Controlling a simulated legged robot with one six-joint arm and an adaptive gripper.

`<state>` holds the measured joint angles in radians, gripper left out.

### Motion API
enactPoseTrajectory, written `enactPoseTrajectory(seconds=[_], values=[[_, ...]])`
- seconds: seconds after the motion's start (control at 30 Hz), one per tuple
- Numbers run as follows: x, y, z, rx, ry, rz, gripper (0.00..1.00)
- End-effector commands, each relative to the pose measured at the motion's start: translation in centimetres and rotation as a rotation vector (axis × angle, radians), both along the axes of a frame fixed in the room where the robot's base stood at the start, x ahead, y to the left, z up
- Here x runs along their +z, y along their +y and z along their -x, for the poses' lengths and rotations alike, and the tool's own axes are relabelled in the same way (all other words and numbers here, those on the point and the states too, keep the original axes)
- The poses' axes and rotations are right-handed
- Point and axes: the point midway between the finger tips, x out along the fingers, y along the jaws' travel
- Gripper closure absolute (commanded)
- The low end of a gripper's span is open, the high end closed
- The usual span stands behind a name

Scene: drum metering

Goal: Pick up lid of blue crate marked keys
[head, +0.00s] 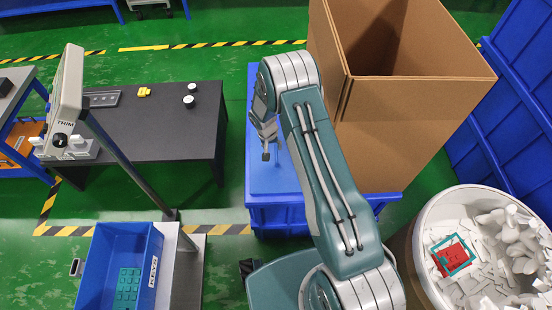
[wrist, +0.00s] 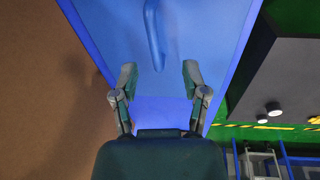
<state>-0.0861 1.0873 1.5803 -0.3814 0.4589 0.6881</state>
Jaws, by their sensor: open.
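The blue crate marked KEYS (head: 150,285) stands open at the lower left of the head view, with a teal keypad-like block inside. A flat blue lid (head: 272,178) lies on a blue base beside the cardboard box. The lid fills the middle of the wrist view (wrist: 200,40), with a raised blue handle (wrist: 154,38) at the top centre. My gripper (head: 266,150) is over the lid. In the wrist view my gripper (wrist: 159,76) is open and empty, its two fingers apart, with the handle beyond them. My arm hides part of the lid in the head view.
A tall open cardboard box (head: 400,120) stands close right of the lid. A dark table (head: 165,130) is to the left, with a TRIM panel (head: 68,100) on a post nearby. A round drum (head: 430,225) of white pieces is at lower right.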

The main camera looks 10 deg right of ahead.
Motion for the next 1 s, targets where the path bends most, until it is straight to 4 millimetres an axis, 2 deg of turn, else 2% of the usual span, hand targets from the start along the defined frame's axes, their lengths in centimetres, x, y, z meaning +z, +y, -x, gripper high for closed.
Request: enactPoseTrajectory(seconds=[0.17, 0.4, 0.5, 0.77, 0.87, 0.9, 1.0], values=[[-1.4, -0.3, -0.1, -0.001, 0.001, 0.000, 0.42], [-4.9, -1.4, -0.4, 0.000, 0.001, 0.000, 0.42], [-5.7, -1.5, -0.5, 0.000, 0.000, -0.001, 0.42], [-5.9, -1.6, -0.5, 0.000, -0.001, -0.001, 0.42], [-5.9, -1.6, -0.5, 0.000, -0.001, -0.001, 0.82], [-5.9, -1.6, -0.5, 0.000, -0.001, -0.001, 1.00], [-5.9, -1.5, -0.5, 0.000, -0.001, -0.001, 1.00]])
